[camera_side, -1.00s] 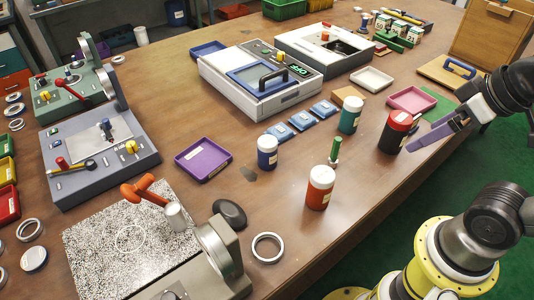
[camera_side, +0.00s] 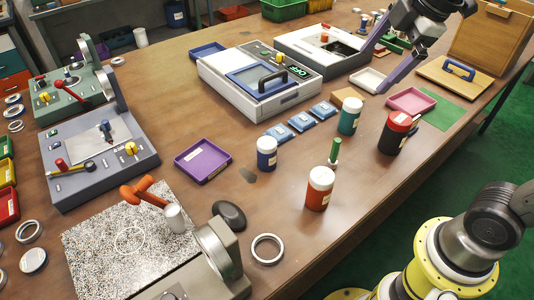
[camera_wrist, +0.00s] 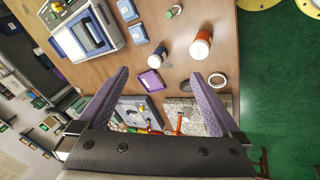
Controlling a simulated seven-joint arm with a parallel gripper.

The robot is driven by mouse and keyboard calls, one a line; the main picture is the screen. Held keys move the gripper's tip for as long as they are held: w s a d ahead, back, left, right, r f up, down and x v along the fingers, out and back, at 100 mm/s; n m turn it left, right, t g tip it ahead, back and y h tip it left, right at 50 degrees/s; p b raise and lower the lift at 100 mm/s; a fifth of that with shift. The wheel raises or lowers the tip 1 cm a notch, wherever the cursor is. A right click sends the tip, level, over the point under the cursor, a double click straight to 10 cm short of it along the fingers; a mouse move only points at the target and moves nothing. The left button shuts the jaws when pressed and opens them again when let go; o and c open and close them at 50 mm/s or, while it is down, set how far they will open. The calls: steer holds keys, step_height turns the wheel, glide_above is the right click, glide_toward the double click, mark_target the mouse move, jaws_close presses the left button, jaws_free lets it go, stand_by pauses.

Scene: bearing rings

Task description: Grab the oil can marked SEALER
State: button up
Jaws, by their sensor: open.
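Several screw-lid cans stand upright on the table, and their labels are too small to read, so I cannot tell which is marked SEALER. They are a blue can with white lid (camera_side: 267,153), an orange can with white lid (camera_side: 319,188), a teal can (camera_side: 349,116) and a black can with red lid (camera_side: 394,133). The orange can (camera_wrist: 201,45) and blue can (camera_wrist: 158,57) also show in the wrist view. My gripper (camera_side: 379,68), with purple fingers, is open and empty above the table's far right part. Its spread fingers (camera_wrist: 160,76) frame the wrist view.
A purple tray (camera_side: 203,160), pink tray (camera_side: 411,101) and white tray (camera_side: 371,80) lie around. A white machine (camera_side: 260,82) stands behind. A metal ring (camera_side: 267,249) lies in front.

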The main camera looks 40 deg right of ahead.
steer(key=w+a+f+n+g, duration=0.1)
steer(key=w+a+n, duration=0.1)
steer(key=w, duration=0.3)
steer(key=w+a+f+n, duration=0.1)
steer(key=w+f+n, duration=0.15)
steer(key=w, duration=0.35)
steer(key=n+g, duration=0.3)
glide_above(265, 144)
steer(key=d, duration=0.1)
step_height(265, 144, down, 12)
steer(key=shift+n+g, duration=0.25)
steer(key=shift+g, duration=0.15)
steer(key=f, duration=1.1)
steer(key=shift+a, duration=0.4)
steer(key=shift+w+d+f, duration=0.1)
steer(key=shift+d+f, duration=0.1)
steer(key=shift+f, duration=1.35)
steer(key=shift+d+f, duration=0.15)
steer(key=shift+f, duration=1.4)
jaws_close()
